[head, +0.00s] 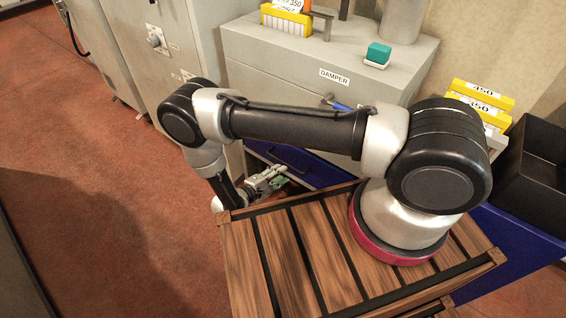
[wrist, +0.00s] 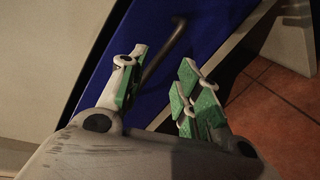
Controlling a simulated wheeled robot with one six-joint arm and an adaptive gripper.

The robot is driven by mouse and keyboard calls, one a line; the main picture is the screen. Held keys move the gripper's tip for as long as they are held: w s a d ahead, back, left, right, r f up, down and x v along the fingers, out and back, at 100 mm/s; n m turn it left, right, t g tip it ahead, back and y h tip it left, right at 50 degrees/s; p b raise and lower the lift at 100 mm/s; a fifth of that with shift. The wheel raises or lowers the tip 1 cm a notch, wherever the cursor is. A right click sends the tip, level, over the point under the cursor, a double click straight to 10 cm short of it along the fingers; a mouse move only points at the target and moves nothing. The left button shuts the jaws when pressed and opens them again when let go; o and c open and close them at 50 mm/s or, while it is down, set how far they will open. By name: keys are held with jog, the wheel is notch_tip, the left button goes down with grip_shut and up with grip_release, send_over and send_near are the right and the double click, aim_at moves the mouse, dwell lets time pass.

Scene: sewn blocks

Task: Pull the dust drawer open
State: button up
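The dust drawer has a blue front (head: 322,173), low on the grey cabinet, partly hidden behind my arm. Its dark bar handle (head: 290,161) shows near my gripper (head: 276,178). In the wrist view the blue front (wrist: 112,45) runs diagonally, and the handle (wrist: 168,45) stands out from it. My gripper (wrist: 160,86) is open with green-padded fingers. The handle's near end lies between the fingers in that picture, closer to the left finger. I cannot tell whether a finger touches it. No label shows on the drawer.
The grey cabinet (head: 270,60) carries a DAMPER label and a blue-gripped lever (head: 340,106). A teal block (head: 378,53) sits on top. My slatted wooden base is in front. A black bin (head: 540,160) stands at right. Red floor (head: 110,200) is clear at left.

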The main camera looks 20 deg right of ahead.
aim_at(283, 162)
jog(key=w+d+m, duration=0.1)
jog(key=w, duration=0.1)
jog(key=w+d+f+m+t, duration=0.1)
jog(key=w, duration=0.1)
jog(key=w+d+m+y, duration=0.1)
jog(key=w, duration=0.2)
jog(key=shift+d+f, duration=0.15)
jog(key=shift+d, duration=0.2)
jog(key=shift+s, duration=0.1)
grip_shut()
